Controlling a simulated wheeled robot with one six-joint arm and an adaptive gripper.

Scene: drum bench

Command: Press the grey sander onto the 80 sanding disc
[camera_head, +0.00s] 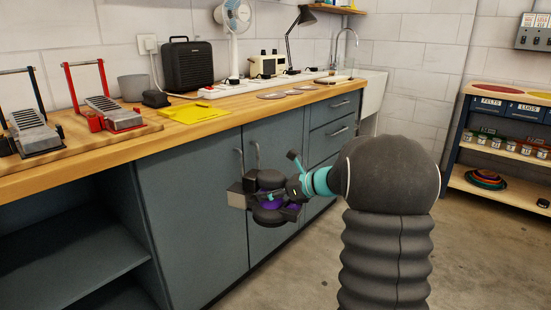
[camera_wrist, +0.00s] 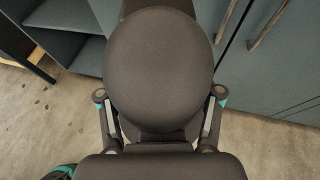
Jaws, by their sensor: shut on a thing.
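My gripper (camera_head: 268,200) is in front of the grey-blue cabinet doors, below the counter top. It is shut on a dark grey rounded thing, which I take to be the grey sander (camera_wrist: 160,65). In the wrist view the sander's round body fills the middle, with a finger on each side. In the head view it is small and partly covered by the gripper, with some purple showing. Several flat round sanding discs (camera_head: 272,95) lie in a row on the wooden counter, above and beyond the gripper. Their grit marks are too small to read, so I cannot tell which is 80.
The wooden counter (camera_head: 195,124) has a yellow sheet (camera_head: 194,112), a black speaker-like box (camera_head: 187,65), a fan (camera_head: 232,20) and a lamp (camera_head: 300,18). Two clamp-like stands are at the left. Cabinet handles (camera_head: 255,155) stick out near the gripper. The floor at right is clear.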

